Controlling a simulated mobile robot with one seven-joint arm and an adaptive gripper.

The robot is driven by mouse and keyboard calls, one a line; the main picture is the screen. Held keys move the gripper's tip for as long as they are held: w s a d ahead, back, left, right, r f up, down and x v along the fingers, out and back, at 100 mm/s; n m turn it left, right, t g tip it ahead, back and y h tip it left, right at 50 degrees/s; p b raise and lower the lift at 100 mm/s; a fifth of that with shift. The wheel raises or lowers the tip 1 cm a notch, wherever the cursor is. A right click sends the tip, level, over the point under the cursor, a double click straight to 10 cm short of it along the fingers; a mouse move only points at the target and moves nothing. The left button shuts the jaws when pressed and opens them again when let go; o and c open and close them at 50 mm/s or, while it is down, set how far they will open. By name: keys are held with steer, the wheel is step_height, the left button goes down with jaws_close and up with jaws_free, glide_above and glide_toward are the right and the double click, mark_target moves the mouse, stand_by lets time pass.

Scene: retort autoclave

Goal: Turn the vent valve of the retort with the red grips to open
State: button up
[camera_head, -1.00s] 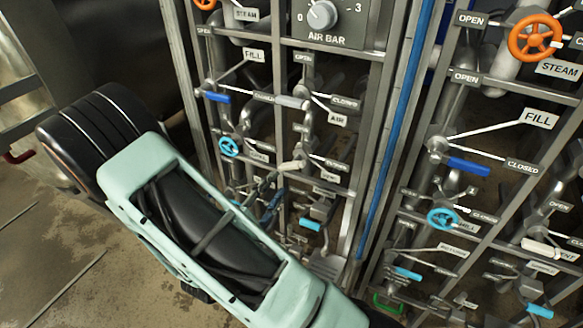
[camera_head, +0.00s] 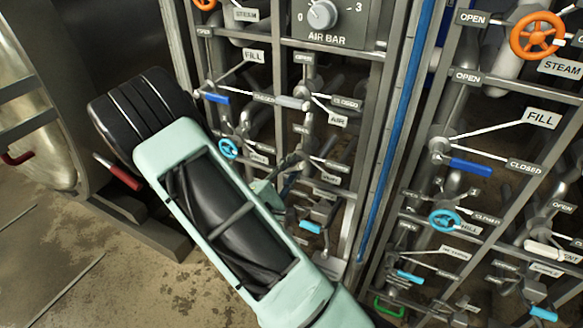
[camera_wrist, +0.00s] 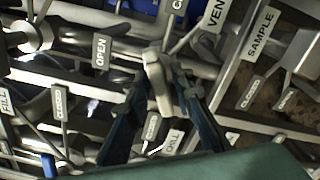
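The retort with the red grips stands at the left in the head view; one red grip (camera_head: 125,175) shows beside my arm. Its valve panel is in the middle. In the wrist view a pale lever handle (camera_wrist: 155,65) sits between the two dark fingers of my gripper (camera_wrist: 162,88), close to both. A label reading "VEN" (camera_wrist: 215,14), cut off by the frame edge, is just above it. I cannot tell whether the fingers press on the handle. In the head view my gripper (camera_head: 290,167) is at the panel and hides this handle.
Close around are a blue wheel (camera_head: 228,148), a blue FILL lever (camera_head: 216,98), a pale AIR lever (camera_head: 292,103) and a light-blue lever (camera_head: 310,227). A metal post with a blue strip (camera_head: 397,120) separates a second valve panel at the right. Open floor (camera_head: 150,285) lies at the lower left.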

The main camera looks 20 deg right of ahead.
jaws_close()
steer(key=shift+n+p, duration=0.3)
steer(key=shift+n, duration=0.1)
steer(key=n+p, duration=0.3)
steer(key=n, duration=0.1)
steer(key=shift+r+n, duration=0.15)
steer(key=shift+n, duration=0.25)
steer(key=n+p, duration=0.3)
steer(key=n, duration=0.1)
steer(key=shift+n+p, duration=0.65)
steer(key=shift+n, duration=0.55)
steer(key=shift+f, duration=0.2)
steer(key=shift+o, duration=1.7)
jaws_free()
